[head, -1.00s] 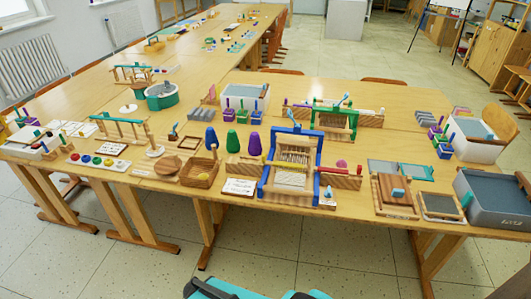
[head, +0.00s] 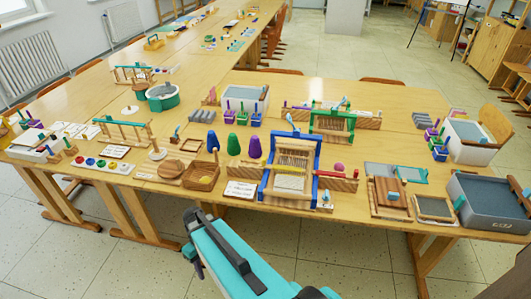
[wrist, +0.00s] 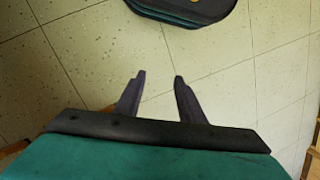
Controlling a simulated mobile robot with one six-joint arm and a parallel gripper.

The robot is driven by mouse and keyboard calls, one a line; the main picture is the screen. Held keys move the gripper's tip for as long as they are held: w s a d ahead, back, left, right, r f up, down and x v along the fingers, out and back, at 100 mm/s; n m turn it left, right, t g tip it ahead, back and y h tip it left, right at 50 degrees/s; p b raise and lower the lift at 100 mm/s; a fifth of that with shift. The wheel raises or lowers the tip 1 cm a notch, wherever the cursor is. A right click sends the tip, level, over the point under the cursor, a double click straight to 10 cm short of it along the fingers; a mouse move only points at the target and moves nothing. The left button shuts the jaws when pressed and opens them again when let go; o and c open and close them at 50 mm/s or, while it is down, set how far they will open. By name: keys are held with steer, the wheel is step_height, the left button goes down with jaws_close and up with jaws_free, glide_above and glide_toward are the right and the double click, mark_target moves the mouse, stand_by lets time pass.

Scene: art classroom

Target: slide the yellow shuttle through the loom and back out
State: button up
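The loom is a blue upright frame (head: 265,182) with pale threads, standing at the front edge of the wooden table in the head view. A thin yellow bar (head: 287,168), which looks like the yellow shuttle, shows across the threads. Its ends are too small to make out. A red bar (head: 337,173) shows at the loom's right side. My gripper (wrist: 160,76) is open and empty in the wrist view, its two dark fingers apart above the tiled floor. In the head view my arm is in front of the table, low and left of the loom, apart from it.
Green and purple cones (head: 254,147) stand behind the card. A wooden board (head: 388,197) and a grey bin (head: 490,203) stand to the right. The floor before the table is clear.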

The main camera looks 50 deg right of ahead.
steer(key=w+d+r+t+p, duration=0.1)
steer(key=w+d+r+p, duration=0.1)
steer(key=w+d+r, duration=0.35)
steer(key=w+d+r+t+p, duration=0.1)
steer(key=w+d+r, duration=0.15)
steer(key=r, duration=0.55)
step_height(320, 180, up, 27)
steer(key=n+t+p, duration=0.2)
steer(key=n+t, duration=0.2)
steer(key=n, duration=0.1)
glide_above(265, 158)
steer(key=s+d, duration=0.3)
steer(key=s, duration=0.2)
steer(key=shift+a+f+y, duration=0.1)
steer(key=shift+f+y, duration=0.05)
steer(key=shift+y, duration=0.25)
steer(key=shift+w+a+f, duration=0.1)
steer(key=shift+f, duration=0.1)
steer(key=shift+p+x, duration=2.2)
steer(key=shift+x, duration=4.5)
steer(key=shift+w, duration=0.1)
steer(key=shift+c, duration=0.2)
